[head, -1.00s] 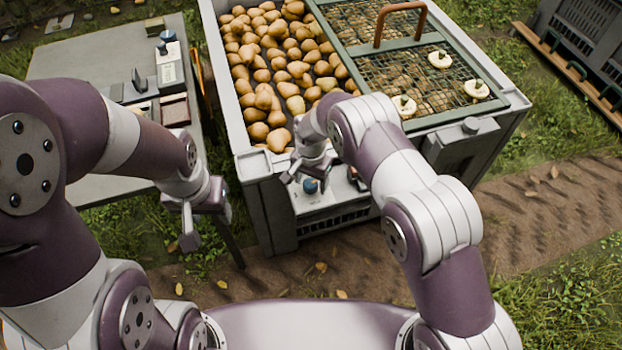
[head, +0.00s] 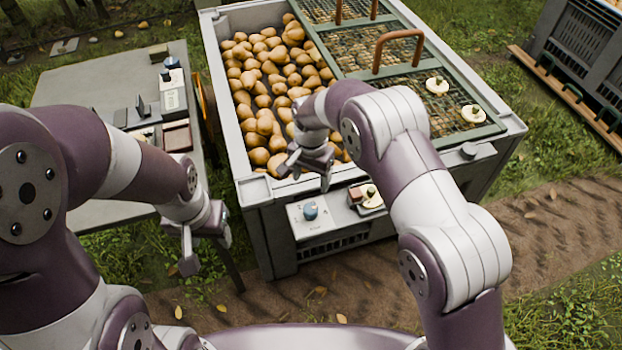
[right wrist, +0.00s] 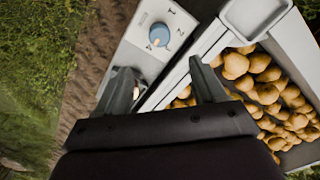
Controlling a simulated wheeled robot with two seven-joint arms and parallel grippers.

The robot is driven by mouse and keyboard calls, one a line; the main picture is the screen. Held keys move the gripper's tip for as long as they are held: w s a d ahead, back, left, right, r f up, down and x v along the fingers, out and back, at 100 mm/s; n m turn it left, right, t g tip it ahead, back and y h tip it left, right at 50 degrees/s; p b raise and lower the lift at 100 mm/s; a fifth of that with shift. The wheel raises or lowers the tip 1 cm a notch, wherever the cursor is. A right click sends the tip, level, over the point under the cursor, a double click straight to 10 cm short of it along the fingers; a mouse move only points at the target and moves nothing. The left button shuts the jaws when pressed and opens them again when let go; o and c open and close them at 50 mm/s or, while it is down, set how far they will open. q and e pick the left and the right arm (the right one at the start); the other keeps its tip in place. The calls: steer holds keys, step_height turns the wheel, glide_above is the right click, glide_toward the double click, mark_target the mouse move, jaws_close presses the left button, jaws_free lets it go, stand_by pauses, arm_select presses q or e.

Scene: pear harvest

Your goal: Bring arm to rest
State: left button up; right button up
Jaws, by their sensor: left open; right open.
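My right gripper (head: 307,178) is open and empty above the front rim of the grey bin (head: 225,132), near the pears (head: 262,90). In the right wrist view its two fingers (right wrist: 165,88) stand apart, with the bin's rim and a blue knob (right wrist: 159,34) beyond them. My left gripper (head: 203,240) is open, hangs low beside the grey table at the left, and holds nothing that I can see.
Green-framed mesh screens (head: 455,75) with brown handles cover the bin's right part. A control panel with the blue knob (head: 310,210) is on its front. The grey table (head: 80,85) carries several small items. A dark crate (head: 580,50) stands at the far right.

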stand_by(0.3)
steer(key=s+d+r+n, duration=0.3)
steer(key=s+d+r, duration=0.2)
steer(key=s+d, duration=0.5)
steer(key=s+d+r+n, duration=0.35)
steer(key=s+d, duration=0.35)
steer(key=s, duration=0.5)
step_height(320, 180, up, 17)
steer(key=d+t+p, duration=0.1)
steer(key=p, duration=1.3)
steer(key=shift+w+m+p, duration=0.3)
steer(key=shift+m+p, duration=0.05)
steer(key=shift+p, duration=0.05)
steer(key=shift+d, duration=0.1)
